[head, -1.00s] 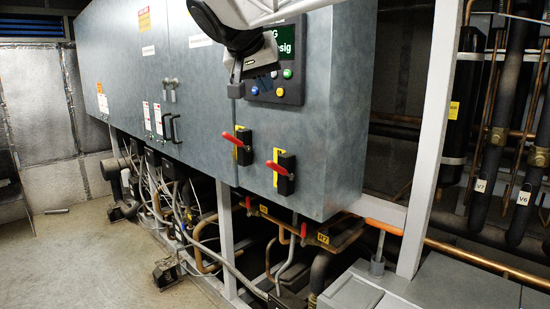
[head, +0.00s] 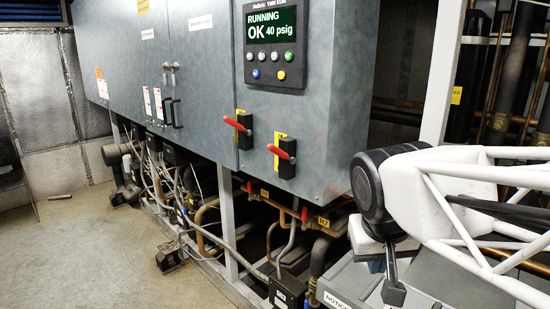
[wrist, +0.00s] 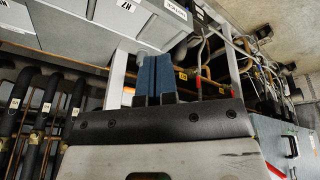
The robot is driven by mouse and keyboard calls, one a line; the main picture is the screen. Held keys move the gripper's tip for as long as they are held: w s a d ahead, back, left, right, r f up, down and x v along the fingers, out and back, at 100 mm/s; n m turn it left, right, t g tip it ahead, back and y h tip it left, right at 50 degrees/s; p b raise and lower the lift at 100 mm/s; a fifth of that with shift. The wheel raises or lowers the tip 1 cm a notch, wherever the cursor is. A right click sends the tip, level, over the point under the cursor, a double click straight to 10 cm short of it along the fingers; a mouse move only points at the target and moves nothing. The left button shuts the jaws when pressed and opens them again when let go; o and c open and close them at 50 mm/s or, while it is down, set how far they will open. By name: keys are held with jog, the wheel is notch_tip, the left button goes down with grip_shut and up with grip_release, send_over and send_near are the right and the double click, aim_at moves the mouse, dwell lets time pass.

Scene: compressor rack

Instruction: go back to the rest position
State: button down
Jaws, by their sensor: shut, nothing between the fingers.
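My gripper (head: 388,278) hangs at the right of the head view, below my black wrist and in front of the cabinet's lower right corner. It is over the grey boxes at the lower right, and its fingers are partly hard to make out there. In the wrist view its two blue fingers (wrist: 154,76) are side by side and shut, with nothing held between them. I cannot tell its exact height above the grey boxes.
The grey cabinet (head: 330,100) has a control panel (head: 275,48) reading "RUNNING OK 40 psig" and two red-handled switches (head: 283,153). Pipes and cables (head: 200,215) run beneath. A pale upright post (head: 440,75) stands behind my arm. The floor (head: 90,250) at left is open.

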jog(key=s+d+f+y, duration=0.1)
jog(key=s+f, duration=0.6)
jog(key=shift+d+f+g, duration=0.25)
jog(key=shift+d+g, duration=0.05)
dwell(0.8)
